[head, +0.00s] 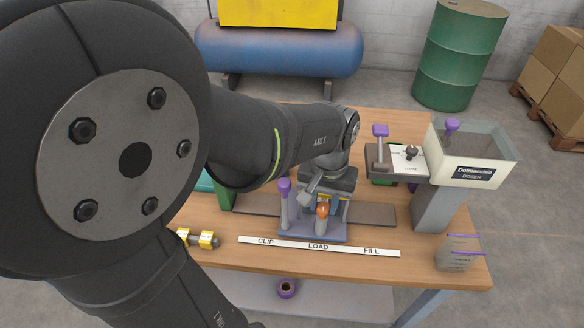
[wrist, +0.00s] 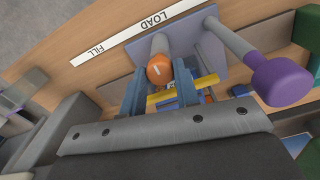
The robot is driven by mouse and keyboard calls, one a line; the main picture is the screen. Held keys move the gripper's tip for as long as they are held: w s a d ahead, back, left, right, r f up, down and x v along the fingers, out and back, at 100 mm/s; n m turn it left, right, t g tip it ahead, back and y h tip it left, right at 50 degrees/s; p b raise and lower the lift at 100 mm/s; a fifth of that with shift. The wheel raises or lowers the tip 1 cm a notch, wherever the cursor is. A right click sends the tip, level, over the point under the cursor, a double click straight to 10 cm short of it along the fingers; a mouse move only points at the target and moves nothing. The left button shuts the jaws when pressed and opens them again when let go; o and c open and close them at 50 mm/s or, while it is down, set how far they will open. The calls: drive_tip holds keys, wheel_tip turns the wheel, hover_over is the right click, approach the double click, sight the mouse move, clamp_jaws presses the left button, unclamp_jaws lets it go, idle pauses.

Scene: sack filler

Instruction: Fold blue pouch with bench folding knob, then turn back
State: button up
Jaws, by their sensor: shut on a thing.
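An orange-topped knob on a grey post (head: 322,210) stands on the blue-grey carriage plate at LOAD, and it also shows in the wrist view (wrist: 159,72). My gripper (wrist: 158,85) has its two blue fingers on either side of this orange knob, shut on it. In the head view my gripper (head: 322,196) is directly over the carriage, partly hidden by my wrist. Blue and orange bits (wrist: 207,98) show behind the fingers beside a yellow bar (wrist: 185,90). I cannot tell whether they are the blue pouch, which is otherwise hidden.
A purple-topped post (head: 285,188) stands close left of my gripper, large in the wrist view (wrist: 280,82). A CLIP-LOAD-FILL strip (head: 318,246) runs along the front. The doser hopper (head: 470,155) and a lever unit (head: 395,160) stand right. Yellow-ended pieces (head: 198,238) lie left.

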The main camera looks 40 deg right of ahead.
sight(324, 207)
idle(0.3)
drive_tip(key=o, duration=1)
drive_tip(key=shift+r, duration=0.1)
wheel_tip(324, 207, up, 17)
drive_tip(key=shift+r, duration=0.15)
wheel_tip(324, 207, down, 18)
drive_tip(key=shift+r, duration=0.2)
idle(0.4)
drive_tip(key=shift+r, duration=0.1)
